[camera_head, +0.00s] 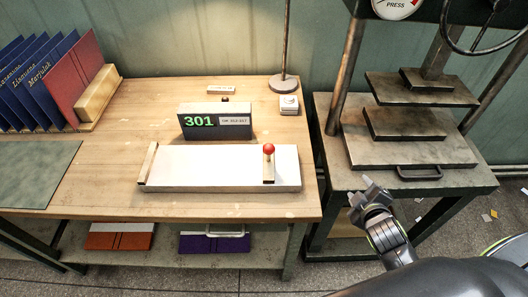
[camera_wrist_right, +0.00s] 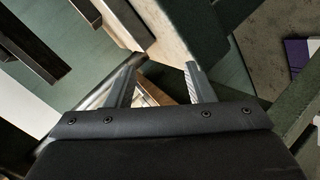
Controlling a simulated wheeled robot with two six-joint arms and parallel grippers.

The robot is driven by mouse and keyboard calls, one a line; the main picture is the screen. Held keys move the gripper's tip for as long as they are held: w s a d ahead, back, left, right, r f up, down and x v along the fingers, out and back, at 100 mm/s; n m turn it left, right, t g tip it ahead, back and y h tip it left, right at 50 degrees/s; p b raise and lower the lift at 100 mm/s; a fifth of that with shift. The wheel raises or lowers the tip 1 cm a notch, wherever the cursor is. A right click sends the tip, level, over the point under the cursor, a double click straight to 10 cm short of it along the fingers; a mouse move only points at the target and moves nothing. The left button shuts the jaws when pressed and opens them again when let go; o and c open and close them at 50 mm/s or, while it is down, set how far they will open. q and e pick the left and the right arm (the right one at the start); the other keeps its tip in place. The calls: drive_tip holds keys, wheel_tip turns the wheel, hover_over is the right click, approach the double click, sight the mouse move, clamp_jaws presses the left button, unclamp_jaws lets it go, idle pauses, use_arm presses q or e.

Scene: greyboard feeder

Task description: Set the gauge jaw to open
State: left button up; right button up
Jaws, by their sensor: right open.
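The gauge (camera_head: 215,170) is a pale flat board on the wooden bench. A wooden stop stands at its left end. My right gripper (camera_head: 364,188) is open and empty, to the right of the gauge, past the bench edge and in front of the press. Its two fingers (camera_wrist_right: 160,82) show apart in the right wrist view, with nothing held between them. My left gripper is not in view.
A display reading 301 (camera_head: 200,134) stands behind the gauge. A lamp base (camera_head: 284,84) is at the back right. The press table (camera_head: 470,178) with its plates stands at the right. Books (camera_head: 40,85) and a green mat (camera_head: 35,170) are at the left.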

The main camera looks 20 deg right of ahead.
sight(274, 149)
drive_tip(key=w+a+r+n+t+y, duration=0.3)
drive_tip(key=w+r+n+t+y, duration=0.6)
drive_tip(key=n, duration=0.6)
drive_tip(key=s+a+r+n+g+y, duration=0.15)
drive_tip(key=n+g+y, duration=0.4)
drive_tip(key=n, duration=0.65)
drive_tip(key=s+a+r+n+g+y, duration=0.1)
drive_tip(key=s+a+n+g+y, duration=0.2)
drive_tip(key=n+g+y, duration=0.55)
drive_tip(key=w+a+h+p, duration=0.1)
drive_tip(key=w+a, duration=0.1)
drive_tip(key=a, duration=0.2)
drive_tip(key=w+a+n+t+h+p, duration=0.1)
drive_tip(key=w+a+p, duration=0.1)
drive_tip(key=a, duration=0.3)
drive_tip(key=w+a+n+h+p, duration=0.1)
drive_tip(key=w+a+p, duration=0.1)
drive_tip(key=a, duration=0.3)
drive_tip(key=shift+w+n, duration=0.25)
drive_tip(key=shift+w, duration=0.4)
drive_tip(key=shift+w+a+f, duration=0.2)
drive_tip(key=shift+w+a, duration=0.1)
drive_tip(key=shift+a, duration=0.35)
drive_tip(key=shift+c, duration=0.3)
clamp_jaws()
